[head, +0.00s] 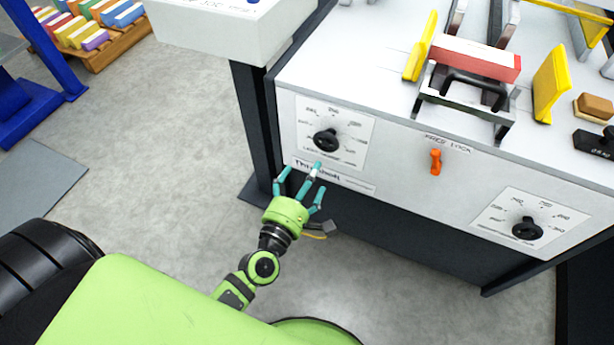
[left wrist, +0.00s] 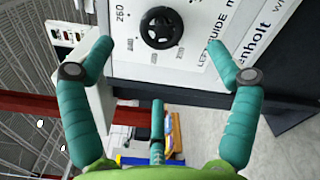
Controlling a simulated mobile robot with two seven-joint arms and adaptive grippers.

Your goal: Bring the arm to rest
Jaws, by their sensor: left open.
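My left gripper (head: 302,180) has a green palm and teal fingers. It is open and empty, just in front of the machine's front panel, below the left black dial (head: 326,140). In the left wrist view the spread fingers of the left gripper (left wrist: 160,75) show with the dial (left wrist: 161,28) beyond them, and I see a gap between them and the knob. My left arm (head: 262,266) reaches up from the bottom of the head view. My right gripper is not in view.
The machine (head: 400,150) carries a second dial (head: 527,229) at right and an orange lock lever (head: 436,161). A red block (head: 476,58) and yellow guides (head: 549,82) sit on top. A white control box (head: 225,28) stands at upper left. Grey floor (head: 165,125) is clear at left.

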